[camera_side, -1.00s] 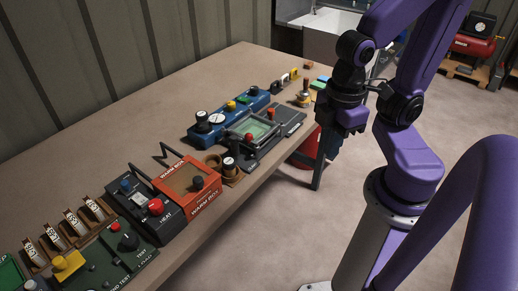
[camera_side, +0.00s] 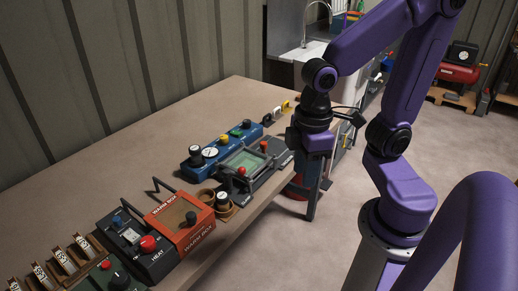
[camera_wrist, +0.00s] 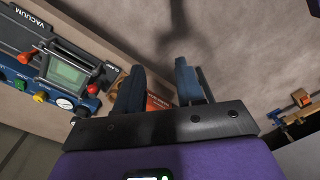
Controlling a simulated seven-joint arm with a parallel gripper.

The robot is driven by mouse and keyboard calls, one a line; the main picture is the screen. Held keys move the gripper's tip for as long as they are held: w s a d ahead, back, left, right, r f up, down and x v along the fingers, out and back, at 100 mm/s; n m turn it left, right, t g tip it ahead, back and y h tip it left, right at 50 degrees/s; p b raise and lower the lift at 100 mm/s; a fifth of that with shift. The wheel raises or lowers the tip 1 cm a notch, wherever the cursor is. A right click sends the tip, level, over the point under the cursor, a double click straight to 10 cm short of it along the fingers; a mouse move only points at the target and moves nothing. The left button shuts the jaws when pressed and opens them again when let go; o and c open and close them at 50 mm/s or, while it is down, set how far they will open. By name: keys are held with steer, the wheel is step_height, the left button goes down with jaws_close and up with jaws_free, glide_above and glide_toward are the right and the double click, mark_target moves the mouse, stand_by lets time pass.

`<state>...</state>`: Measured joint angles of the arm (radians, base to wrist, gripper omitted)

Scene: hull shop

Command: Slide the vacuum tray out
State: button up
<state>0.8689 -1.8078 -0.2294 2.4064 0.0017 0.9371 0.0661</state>
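The vacuum unit is a dark grey unit with a pale green window tray (camera_side: 246,160) near the table's front edge, with red knobs at it. In the wrist view the tray (camera_wrist: 66,73) is at left, framed by a grey bar, beside the label VACUUM. My gripper (camera_side: 314,178) hangs just off the table's front edge, to the right of the unit and apart from it. In the wrist view my gripper (camera_wrist: 159,88) has its two dark blue fingers spread with nothing held between them.
A blue panel (camera_side: 224,148) with gauge and knobs stands behind the unit; an orange warm box (camera_side: 182,220) and a dark heat box (camera_side: 140,245) stand to its left. A red drum (camera_side: 298,190) stands on the floor by the table.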

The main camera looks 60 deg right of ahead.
steer(key=w+d+r+m, duration=0.1)
steer(key=w+d+m, duration=0.1)
steer(key=w+m, duration=0.65)
steer(key=m, duration=1.1)
glide_above(264, 143)
steer(key=shift+n, duration=0.25)
step_height(264, 143, down, 17)
steer(key=shift+w+r, duration=0.1)
steer(key=shift+d, duration=0.15)
jaws_close()
